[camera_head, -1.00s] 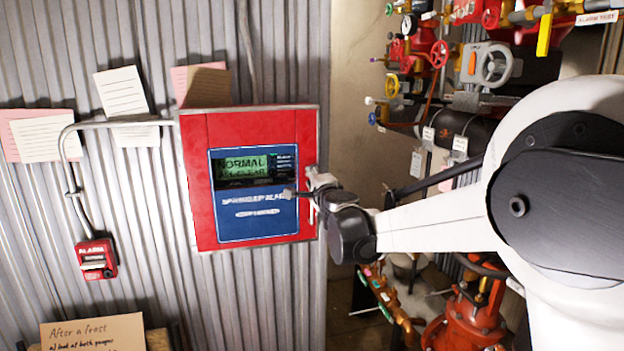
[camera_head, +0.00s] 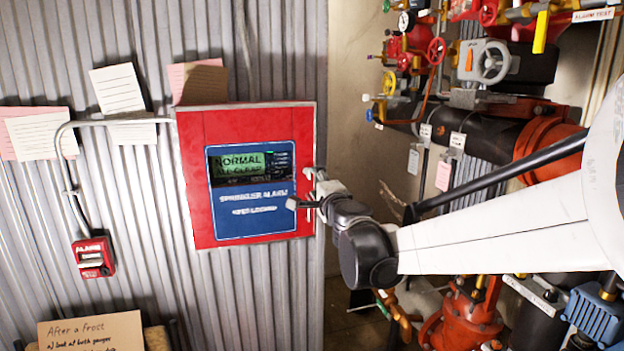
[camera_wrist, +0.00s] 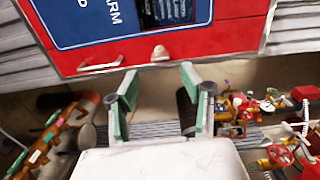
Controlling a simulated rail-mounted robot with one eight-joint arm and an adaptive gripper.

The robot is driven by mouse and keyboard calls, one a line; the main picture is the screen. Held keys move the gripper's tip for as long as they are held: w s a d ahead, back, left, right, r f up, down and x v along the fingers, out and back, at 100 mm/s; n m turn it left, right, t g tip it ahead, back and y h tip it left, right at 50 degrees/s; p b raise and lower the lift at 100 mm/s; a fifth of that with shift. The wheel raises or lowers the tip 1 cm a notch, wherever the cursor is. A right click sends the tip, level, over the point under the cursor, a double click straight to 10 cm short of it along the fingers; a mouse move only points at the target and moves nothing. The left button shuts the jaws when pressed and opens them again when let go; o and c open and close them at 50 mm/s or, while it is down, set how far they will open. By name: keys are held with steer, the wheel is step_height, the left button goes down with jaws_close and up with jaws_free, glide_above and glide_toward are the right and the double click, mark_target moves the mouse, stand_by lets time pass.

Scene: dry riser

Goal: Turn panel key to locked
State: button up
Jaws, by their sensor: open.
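The red alarm panel (camera_head: 194,180) hangs on the corrugated wall, with a blue face and a green screen reading NORMAL, ALL CLEAR. My gripper (camera_head: 304,190) is open at its right edge. In the wrist view the panel's red border (camera_wrist: 215,42) lies ahead of my gripper (camera_wrist: 158,85), whose fingers are apart and empty. A small pale knob, possibly the key (camera_wrist: 160,53), sits on the border between the finger lines, just beyond the tips. A pale handle-like bar (camera_wrist: 100,66) is beside it, left. My gripper hides the key area in the head view.
Red pipes and valves (camera_head: 490,60) crowd the right, beside and below my arm. A conduit (camera_head: 120,122) runs from the panel to a red alarm pull box (camera_head: 94,257). Paper notes (camera_head: 118,90) hang on the wall. The space in front of the panel's left is clear.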

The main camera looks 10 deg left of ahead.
steer(key=shift+v, duration=2.2)
steer(key=shift+d, duration=0.1)
steer(key=s+d+n+g, duration=0.4)
steer(key=s+d+n, duration=0.55)
steer(key=s, duration=0.55)
steer(key=s+d+f+n+g+h, duration=0.1)
steer(key=s+d+f+g+h, duration=0.1)
steer(key=s+d+f, duration=0.5)
steer(key=s+d+f+n+g+h, duration=0.2)
steer(key=s+d+f+h, duration=0.3)
steer(key=s+d, duration=0.8)
step_height(320, 180, down, 3)
steer(key=shift+s+d+r+g+h, duration=0.25)
steer(key=shift+s+g, duration=0.35)
steer(key=shift+s, duration=0.6)
